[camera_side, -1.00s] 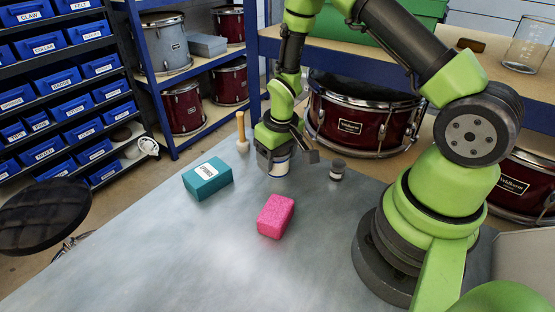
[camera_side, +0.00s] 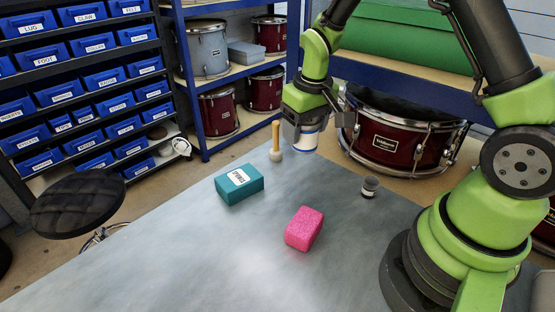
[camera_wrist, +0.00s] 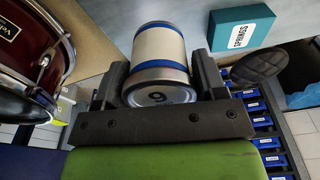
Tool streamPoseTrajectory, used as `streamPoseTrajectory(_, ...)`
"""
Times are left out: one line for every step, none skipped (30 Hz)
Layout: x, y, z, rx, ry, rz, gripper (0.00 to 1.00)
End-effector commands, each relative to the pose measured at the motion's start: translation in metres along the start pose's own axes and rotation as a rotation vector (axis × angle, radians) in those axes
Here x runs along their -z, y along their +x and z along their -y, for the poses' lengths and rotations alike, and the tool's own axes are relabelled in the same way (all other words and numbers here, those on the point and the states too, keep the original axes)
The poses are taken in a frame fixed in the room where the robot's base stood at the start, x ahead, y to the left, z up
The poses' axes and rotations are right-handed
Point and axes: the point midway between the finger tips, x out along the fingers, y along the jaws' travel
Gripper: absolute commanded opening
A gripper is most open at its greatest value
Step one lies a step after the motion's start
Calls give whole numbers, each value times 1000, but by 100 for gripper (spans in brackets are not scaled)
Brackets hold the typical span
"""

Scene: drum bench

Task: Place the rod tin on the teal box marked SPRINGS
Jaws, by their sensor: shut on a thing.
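The rod tin (camera_side: 308,140) is a cream-white cylinder with blue bands. My gripper (camera_side: 309,126) is shut on it and holds it above the bench, near the wooden-handled mallet. In the wrist view the tin (camera_wrist: 158,50) sits between the two dark fingers, its metal end towards the camera. The teal box (camera_side: 239,185) lies on the bench to the left of and nearer than the tin, with a white label on top. In the wrist view the teal box (camera_wrist: 240,30) shows at the upper right, its label reading SPRINGS. The tin and box are apart.
A pink block (camera_side: 304,229) lies in the middle of the grey bench (camera_side: 210,262). A small dark-lidded jar (camera_side: 369,187) stands to the right. The mallet (camera_side: 276,142) stands upright behind the box. The front of the bench is clear.

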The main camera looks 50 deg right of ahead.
Motion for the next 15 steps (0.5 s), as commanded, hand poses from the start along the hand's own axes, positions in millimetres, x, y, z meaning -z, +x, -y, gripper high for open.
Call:
streamPoseTrajectory(10, -3, 10, 1, -9, -5, 36)
streamPoseTrajectory(16, -4, 16, 2, -10, -5, 36)
streamPoseTrajectory(23, -6, 26, 2, -14, -4, 36)
streamPoseTrajectory(29, -8, 34, 2, -16, -5, 36)
streamPoseTrajectory(35, -9, 42, 2, -18, -4, 36)
streamPoseTrajectory(42, -12, 53, 2, -17, -3, 36)
streamPoseTrajectory(46, -14, 61, 2, -18, -3, 36)
streamPoseTrajectory(50, -16, 70, 1, -19, -4, 36)
streamPoseTrajectory(54, -19, 80, 1, -17, -3, 36)
streamPoseTrajectory(58, -21, 87, 0, -16, -3, 36)
streamPoseTrajectory(60, -23, 94, 1, -14, -4, 36)
streamPoseTrajectory(63, -25, 102, 0, -11, -3, 36)
streamPoseTrajectory(64, -27, 107, 0, -11, -4, 36)
streamPoseTrajectory(66, -28, 112, 0, -8, -4, 36)
streamPoseTrajectory(67, -30, 117, 0, -5, -4, 36)
